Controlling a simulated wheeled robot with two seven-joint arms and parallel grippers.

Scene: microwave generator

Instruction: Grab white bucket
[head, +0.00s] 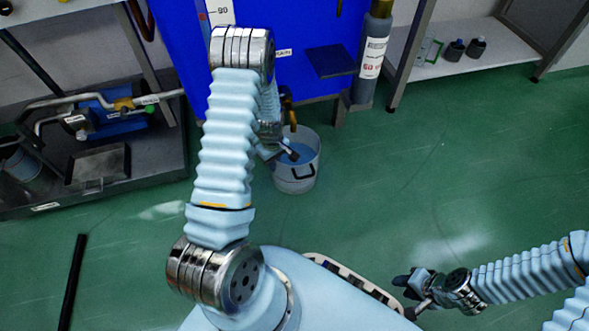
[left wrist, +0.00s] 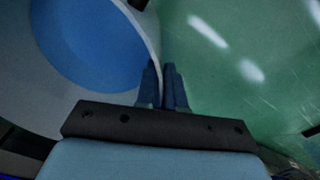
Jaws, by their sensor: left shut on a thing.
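The white bucket (head: 284,180) stands on the green floor in the head view, below a blue machine, with blue liquid inside and a dark handle on its near side. In the left wrist view, its rim and wall (left wrist: 145,28) run down to my left gripper. My left gripper (head: 284,149) is at the bucket's rim, partly hidden by my arm. In the left wrist view, its fingers (left wrist: 163,76) are close together, one on each side of the bucket wall, shut on it. My right gripper (head: 407,295) is off to the lower right, away from the bucket, with its fingers apart and empty.
The blue machine (head: 310,30) rises behind the bucket, with a grey cylinder (head: 373,55) beside it. A dark bench with tools (head: 100,165) is at left and a shelf (head: 450,60) at upper right. The green floor right of the bucket is clear.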

